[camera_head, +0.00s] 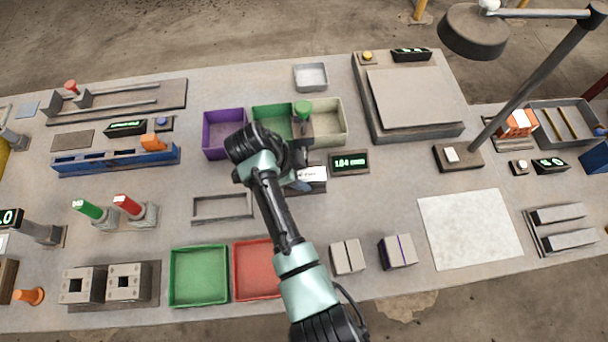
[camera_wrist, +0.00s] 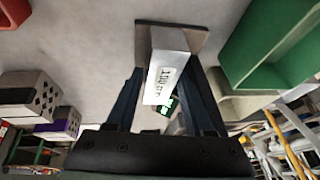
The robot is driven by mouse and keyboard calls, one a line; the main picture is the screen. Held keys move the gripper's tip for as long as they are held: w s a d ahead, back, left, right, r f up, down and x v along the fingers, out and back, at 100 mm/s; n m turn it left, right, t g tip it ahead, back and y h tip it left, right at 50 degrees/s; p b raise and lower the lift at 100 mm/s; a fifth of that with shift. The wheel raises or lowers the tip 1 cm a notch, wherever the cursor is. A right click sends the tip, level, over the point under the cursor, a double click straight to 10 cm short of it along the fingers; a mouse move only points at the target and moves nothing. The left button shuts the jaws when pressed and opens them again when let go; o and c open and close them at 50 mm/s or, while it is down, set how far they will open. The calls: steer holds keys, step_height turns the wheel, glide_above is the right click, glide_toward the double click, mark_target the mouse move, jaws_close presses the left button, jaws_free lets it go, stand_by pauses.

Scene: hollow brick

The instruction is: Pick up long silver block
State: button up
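Two long silver blocks (camera_head: 559,214) lie side by side in a shallow tray at the right end of the table in the head view. My gripper (camera_head: 302,185) is far to their left, low over the middle of the table. In the wrist view my gripper (camera_wrist: 166,100) has its two dark fingers spread apart. A silver upright piece (camera_wrist: 172,48) with a white label stands on a brown base between and beyond the fingers. I see no clear contact with it. The arm hides part of this spot in the head view.
A small display (camera_head: 349,162) stands right of my gripper. Purple (camera_head: 208,148) and green bins (camera_head: 258,112) stand behind it. A lamp post (camera_head: 520,95) rises between my gripper and the right end. A pale square sheet (camera_head: 470,228) lies flat and bare at front right.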

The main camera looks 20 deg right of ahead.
jaws_close()
stand_by(1.1)
